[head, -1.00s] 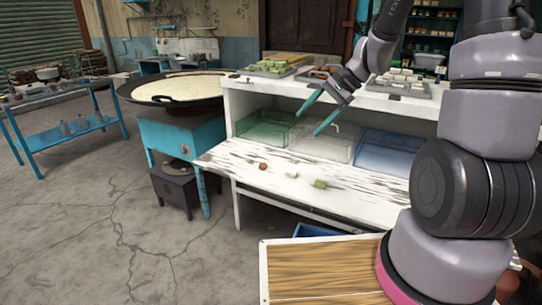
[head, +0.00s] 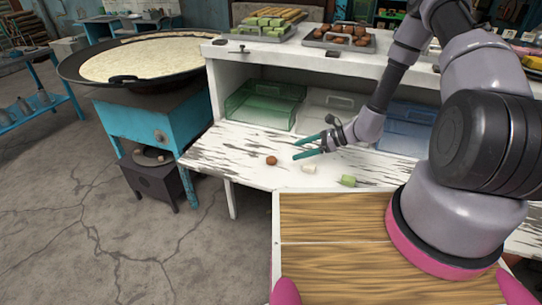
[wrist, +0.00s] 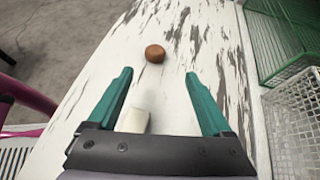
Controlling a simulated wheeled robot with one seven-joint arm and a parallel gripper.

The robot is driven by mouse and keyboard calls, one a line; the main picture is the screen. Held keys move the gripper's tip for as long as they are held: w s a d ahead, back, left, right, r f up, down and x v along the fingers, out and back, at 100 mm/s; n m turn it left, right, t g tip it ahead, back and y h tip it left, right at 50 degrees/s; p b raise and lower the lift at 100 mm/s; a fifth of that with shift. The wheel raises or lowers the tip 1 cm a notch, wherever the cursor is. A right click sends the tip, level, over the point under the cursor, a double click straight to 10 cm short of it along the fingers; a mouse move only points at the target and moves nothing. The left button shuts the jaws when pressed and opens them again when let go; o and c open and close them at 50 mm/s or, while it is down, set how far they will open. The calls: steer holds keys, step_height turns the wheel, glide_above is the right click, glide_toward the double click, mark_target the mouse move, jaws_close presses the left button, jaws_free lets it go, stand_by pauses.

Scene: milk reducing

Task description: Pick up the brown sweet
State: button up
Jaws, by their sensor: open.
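The brown sweet (head: 271,160) is a small round piece on the worn white table (head: 225,150), toward its left end. In the wrist view the brown sweet (wrist: 155,53) lies ahead of the fingertips, roughly centred between them. My gripper (head: 297,149) is open and empty, with teal fingers pointing left toward the sweet and apart from it. In the wrist view my gripper (wrist: 158,74) shows both fingers spread wide. A white sweet (head: 309,169) lies on the table near the fingers, partly hidden by the gripper body in the wrist view. A green sweet (head: 348,181) lies further right.
Green (head: 262,108), clear (head: 325,112) and blue (head: 402,128) trays stand along the back of the table. A shelf above holds trays of sweets (head: 340,36). A large pan (head: 145,60) stands to the left. The table around the brown sweet is clear.

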mark_target(277, 163)
steer(key=x, duration=0.4)
steer(key=shift+a+f, duration=0.1)
steer(key=shift+a, duration=0.1)
steer(key=x, duration=0.3)
steer(key=s+x, duration=0.1)
steer(key=x, duration=0.1)
steer(key=shift+a, duration=0.1)
jaws_close()
